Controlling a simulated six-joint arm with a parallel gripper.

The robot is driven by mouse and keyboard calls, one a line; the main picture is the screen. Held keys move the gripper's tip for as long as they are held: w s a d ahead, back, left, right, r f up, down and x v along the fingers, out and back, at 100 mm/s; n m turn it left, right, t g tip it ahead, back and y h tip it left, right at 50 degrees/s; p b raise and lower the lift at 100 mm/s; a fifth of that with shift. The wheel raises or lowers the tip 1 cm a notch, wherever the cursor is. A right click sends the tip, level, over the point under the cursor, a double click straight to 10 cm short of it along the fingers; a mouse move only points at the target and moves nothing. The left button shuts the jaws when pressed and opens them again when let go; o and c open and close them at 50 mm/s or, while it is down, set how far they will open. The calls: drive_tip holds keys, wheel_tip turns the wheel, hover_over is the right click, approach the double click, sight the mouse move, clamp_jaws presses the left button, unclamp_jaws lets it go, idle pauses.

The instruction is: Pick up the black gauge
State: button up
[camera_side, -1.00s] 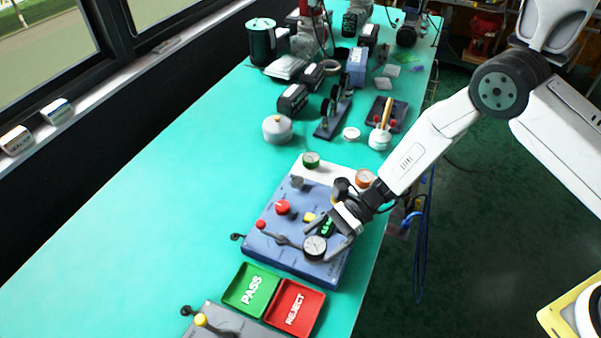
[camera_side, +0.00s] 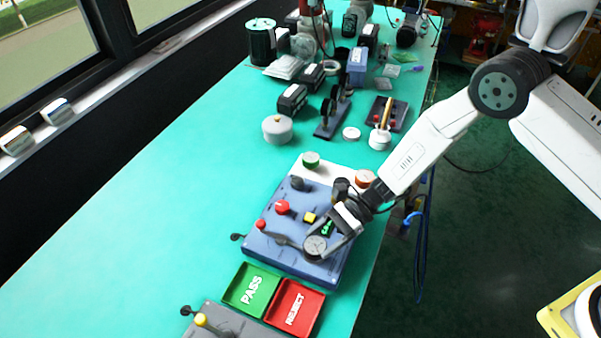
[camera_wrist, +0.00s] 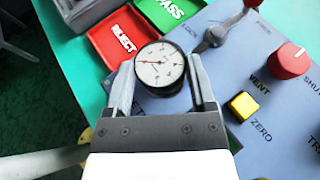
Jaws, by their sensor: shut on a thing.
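The black gauge (camera_wrist: 160,66) has a black rim and a white dial with a red needle. In the wrist view it sits between the two fingers of my gripper (camera_wrist: 160,80), which touch its sides. In the side view the gauge (camera_side: 315,245) is at the front right of the blue panel (camera_side: 285,257), with its face up. My gripper (camera_side: 325,240) is shut on it there. The gauge's lower body is hidden, and I cannot tell whether it still touches the panel.
The panel carries a red knob (camera_side: 283,207), a yellow button (camera_side: 310,217) and a red-tipped lever (camera_side: 262,225). A green PASS tray (camera_side: 265,277) and a red REJECT tray (camera_side: 316,297) lie in front. Green (camera_side: 311,159) and orange (camera_side: 364,178) gauges stand behind. The left table is clear.

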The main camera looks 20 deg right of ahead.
drive_tip(key=shift+r, duration=0.15)
drive_tip(key=shift+r, duration=0.75)
drive_tip(key=s+d+r, duration=0.7)
drive_tip(key=s+r, duration=0.4)
drive_tip(key=s, duration=0.1)
drive_tip(key=shift+r, duration=0.1)
